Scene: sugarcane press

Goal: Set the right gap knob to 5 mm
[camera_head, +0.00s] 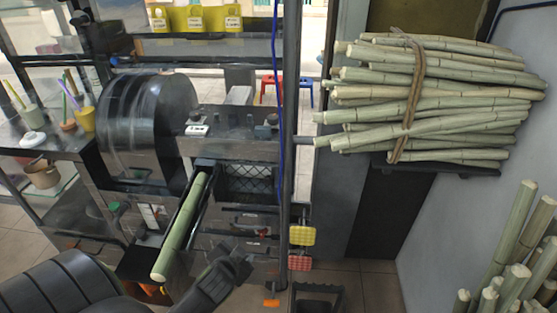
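The sugarcane press (235,145) stands left of centre, with a large dark drum at its left. A small dark knob-like part (271,121) sits at the right end of its top, and another (196,116) sits further left behind a small white label. I cannot read any gap scale or setting. A dark gripper (232,272), which appears to be my left one, is low in the picture in front of the press's lower panel, well below the knob-like parts. Whether its fingers are open or shut is unclear. My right gripper is not in view.
A peeled cane (180,228) lies sloping in the chute at the press front. A dark upright post (289,150) with a blue cable stands at the press's right. A tied cane bundle (440,95) rests on a wall shelf. Cups (83,119) stand on the left shelf.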

